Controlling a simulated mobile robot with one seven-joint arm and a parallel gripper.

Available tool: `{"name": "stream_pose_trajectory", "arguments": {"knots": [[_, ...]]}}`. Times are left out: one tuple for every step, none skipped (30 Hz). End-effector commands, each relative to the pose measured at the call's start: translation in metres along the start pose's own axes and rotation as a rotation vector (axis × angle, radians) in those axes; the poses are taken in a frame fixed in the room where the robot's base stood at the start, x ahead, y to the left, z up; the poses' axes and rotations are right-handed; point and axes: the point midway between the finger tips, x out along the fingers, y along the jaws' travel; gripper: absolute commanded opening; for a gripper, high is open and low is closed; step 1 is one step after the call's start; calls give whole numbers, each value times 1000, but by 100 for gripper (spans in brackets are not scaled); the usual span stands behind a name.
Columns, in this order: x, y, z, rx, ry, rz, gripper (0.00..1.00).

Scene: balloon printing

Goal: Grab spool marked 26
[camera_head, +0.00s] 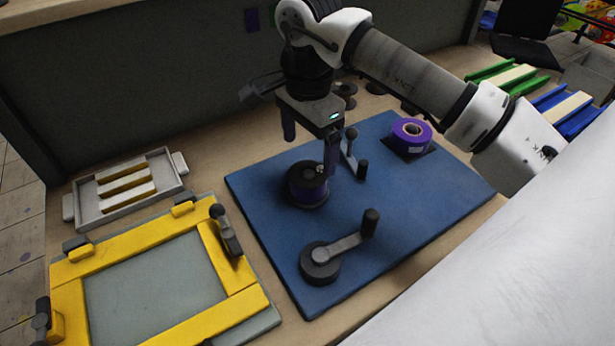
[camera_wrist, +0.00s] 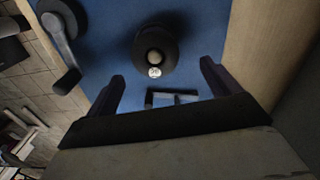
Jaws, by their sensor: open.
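A dark spool (camera_head: 308,186) with purple on its side stands on the blue board (camera_head: 400,205). It also shows in the wrist view (camera_wrist: 153,38), with a round white label on top whose number is too small to read surely. My gripper (camera_head: 309,148) is above this spool, fingers pointing down. In the wrist view my gripper (camera_wrist: 163,85) is open and empty, its two fingers wide apart, with the spool in front of the gap. A purple spool (camera_head: 410,134) sits on a dark square at the board's back right; I see no number on it.
A crank (camera_head: 322,262) stands on the board in front of the dark spool. Another crank (camera_head: 350,155) stands close behind it. A yellow frame (camera_head: 200,319) and a grey tray (camera_head: 80,212) lie at left. The board's front right is clear.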

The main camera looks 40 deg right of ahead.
Motion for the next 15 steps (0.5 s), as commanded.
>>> {"name": "stream_pose_trajectory", "arguments": {"knots": [[6,0,0,0,-1,-1,89],[8,0,0,0,-1,-1,89],[12,0,0,-1,-1,-1,89],[14,0,0,-1,-1,0,89],[15,0,0,-1,-1,-1,89],[17,1,0,-1,-1,-1,89],[19,1,0,0,-1,-1,89],[21,2,1,0,-2,-2,89],[26,4,1,0,-3,-1,89],[30,5,2,-1,-3,0,89],[34,6,2,-1,-3,0,89],[41,8,3,-2,-4,0,89],[45,9,3,-2,-3,-1,89],[51,8,2,-1,-4,-1,89],[56,8,2,-1,-4,-1,89]]}}
